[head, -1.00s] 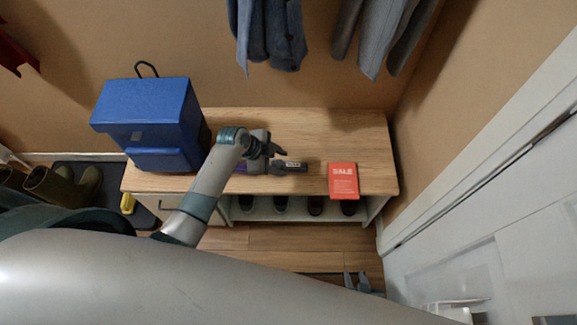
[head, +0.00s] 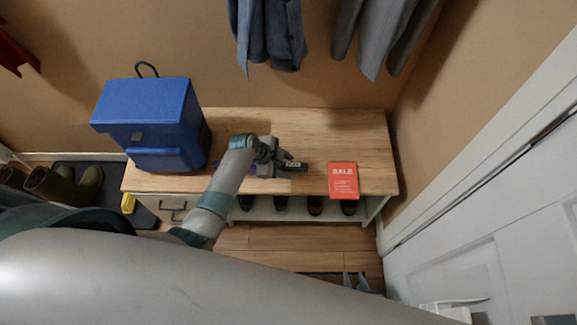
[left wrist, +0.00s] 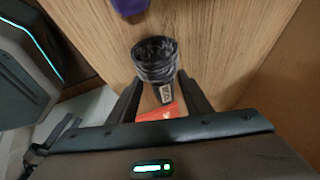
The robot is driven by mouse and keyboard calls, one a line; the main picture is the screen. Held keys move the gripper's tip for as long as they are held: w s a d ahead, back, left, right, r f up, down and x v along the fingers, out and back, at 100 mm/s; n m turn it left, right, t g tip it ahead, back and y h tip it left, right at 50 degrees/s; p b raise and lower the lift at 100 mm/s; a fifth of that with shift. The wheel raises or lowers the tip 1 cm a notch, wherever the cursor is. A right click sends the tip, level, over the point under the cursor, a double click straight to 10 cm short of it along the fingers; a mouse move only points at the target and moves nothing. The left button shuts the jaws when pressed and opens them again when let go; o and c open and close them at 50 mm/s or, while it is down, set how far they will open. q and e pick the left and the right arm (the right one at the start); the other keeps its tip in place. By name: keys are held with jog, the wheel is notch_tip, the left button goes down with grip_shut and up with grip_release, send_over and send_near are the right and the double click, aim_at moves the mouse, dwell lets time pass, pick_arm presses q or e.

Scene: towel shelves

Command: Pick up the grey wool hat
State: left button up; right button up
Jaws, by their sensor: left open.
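A dark grey crinkled bundle (left wrist: 155,57), which looks like the grey wool hat, lies on the wooden bench in the left wrist view. A dark tag with pale lettering (left wrist: 165,93) shows at its near side. In the head view the tag shows beside my gripper, and most of the bundle is hidden there. My left gripper (left wrist: 160,90) is open, with one finger on each side of the tag end. In the head view my left gripper (head: 284,163) is low over the middle of the bench. I cannot tell whether the fingers touch the bundle. My right gripper is not in view.
A red sale card (head: 343,181) lies right of the gripper on the bench (head: 345,135). A blue box-shaped bag (head: 150,115) stands at the bench's left end. A purple item (left wrist: 130,5) lies near the bundle. Clothes (head: 270,35) hang above; shoes sit underneath.

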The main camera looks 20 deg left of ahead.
aim_at(293, 164)
pick_arm(q)
jog(key=c, duration=0.8)
jog(key=shift+r, duration=0.1)
jog(key=shift+r, duration=0.5)
notch_tip(293, 164, up, 3)
jog(key=shift+s+r, duration=0.1)
jog(key=shift+s, duration=0.05)
jog(key=s+d+r, duration=0.1)
jog(key=s+r, duration=0.1)
jog(key=s, duration=0.1)
jog(key=s+r, duration=0.2)
jog(key=s, duration=0.2)
jog(key=s+d+r, duration=0.1)
jog(key=s+r, duration=0.1)
jog(key=s, duration=0.2)
jog(key=shift+d+r, duration=0.3)
jog(key=shift+r, duration=0.05)
